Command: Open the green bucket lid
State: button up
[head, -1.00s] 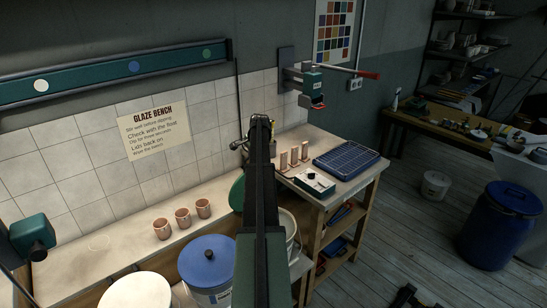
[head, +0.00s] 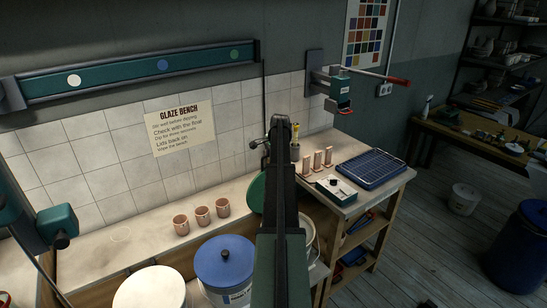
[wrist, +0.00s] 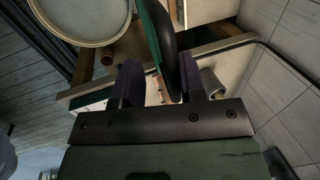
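The green lid (head: 257,190) stands steeply tilted at the bench, partly hidden behind my arm in the head view. In the wrist view, the green lid (wrist: 158,38) is nearly edge-on and passes between the fingers of my gripper (wrist: 161,72). The fingers are apart, with a visible gap on the left of the lid; the lid is close to the right finger, and I cannot tell if they touch. A pale round-rimmed bucket (head: 308,236) is mostly hidden behind my arm. Its round pale top (wrist: 85,18) appears uncovered at the wrist view's upper left.
A blue-lidded bucket (head: 224,262) and a white round lid (head: 150,289) are at the front left. Three copper-coloured cups (head: 202,215) stand on the bench. A side table holds a blue rack (head: 370,169) and a small device (head: 336,188). The tiled wall is close behind.

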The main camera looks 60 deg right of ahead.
jog(key=p+v, duration=1)
jog(key=shift+r, duration=0.4)
jog(key=shift+s, duration=0.1)
